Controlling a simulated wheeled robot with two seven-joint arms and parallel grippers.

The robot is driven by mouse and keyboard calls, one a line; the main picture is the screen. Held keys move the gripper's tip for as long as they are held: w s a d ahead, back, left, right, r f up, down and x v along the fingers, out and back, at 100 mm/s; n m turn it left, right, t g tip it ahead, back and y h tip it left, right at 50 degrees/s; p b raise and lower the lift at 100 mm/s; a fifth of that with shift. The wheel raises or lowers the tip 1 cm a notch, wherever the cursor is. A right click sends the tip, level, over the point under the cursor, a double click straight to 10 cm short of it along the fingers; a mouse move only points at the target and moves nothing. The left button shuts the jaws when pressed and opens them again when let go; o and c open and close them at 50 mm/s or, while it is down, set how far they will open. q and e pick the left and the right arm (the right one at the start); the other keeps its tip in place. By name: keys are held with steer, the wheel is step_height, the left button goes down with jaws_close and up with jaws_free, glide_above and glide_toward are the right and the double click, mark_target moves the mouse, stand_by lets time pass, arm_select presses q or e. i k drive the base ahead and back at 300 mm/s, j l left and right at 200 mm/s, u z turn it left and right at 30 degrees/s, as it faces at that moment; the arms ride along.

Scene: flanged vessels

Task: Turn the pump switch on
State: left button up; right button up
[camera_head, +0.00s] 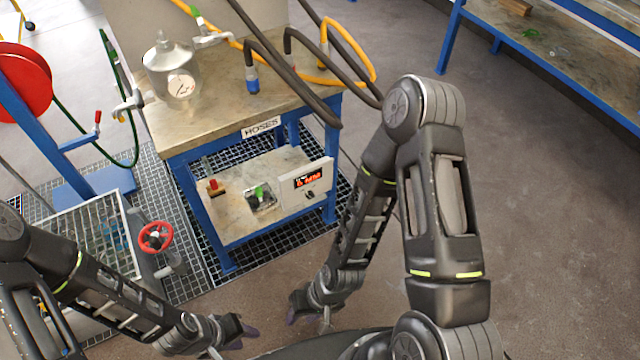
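A white control box (306,186) with a lit red display and a small black knob (310,195) stands at the right end of the lower shelf of the hose table. Left of it on the shelf is a small device with a green lever (260,192). I cannot tell which of these is the pump switch, or its setting. My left gripper (243,338) is at the bottom, below the shelf in the picture and apart from it. My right gripper (305,313) hangs below the box, also apart. Both look empty; their finger gaps are unclear.
The table top (200,118) carries a metal vessel with a gauge (180,80) and thick black and yellow hoses. A red-handled piece (214,187) sits on the shelf's left. A red handwheel (155,237) stands left. Open floor (560,230) lies right; a blue-framed bench is behind.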

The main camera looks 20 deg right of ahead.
mark_target(309, 194)
steer(key=i+l+u, duration=0.1)
steer(key=l, duration=1.35)
steer(key=i+l, duration=0.2)
steer(key=l, duration=1.2)
steer(key=i+l+u, duration=0.15)
steer(key=l, duration=1.3)
